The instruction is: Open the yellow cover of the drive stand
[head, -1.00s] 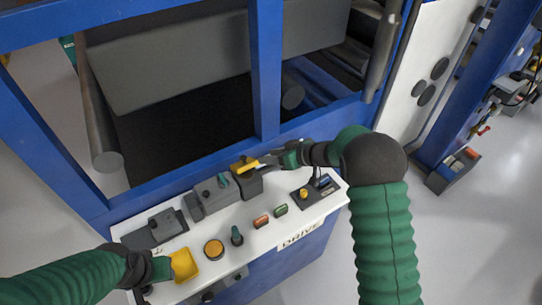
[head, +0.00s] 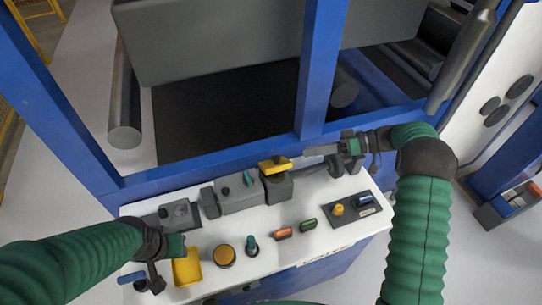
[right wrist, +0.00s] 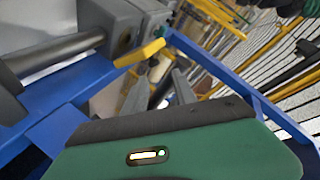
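The drive stand (head: 300,255) is a white panel in front of a blue frame. A yellow flap-like piece (head: 275,165) sits on top of a grey box on it; what looks like the same piece shows in the right wrist view (right wrist: 140,53). My right gripper (head: 310,152) is just right of this piece, pointing left. Its fingers are apart and empty in the right wrist view (right wrist: 158,82). A yellow square part (head: 187,268) lies at the panel's front left. My left gripper (head: 176,246) is beside it; its fingers are mostly hidden.
The panel carries an orange round button (head: 225,255), a teal-topped knob (head: 252,245), red and green buttons, and a dark plate with a yellow knob (head: 338,210). A blue post (head: 322,70) rises behind the panel. Large grey rollers stand beyond.

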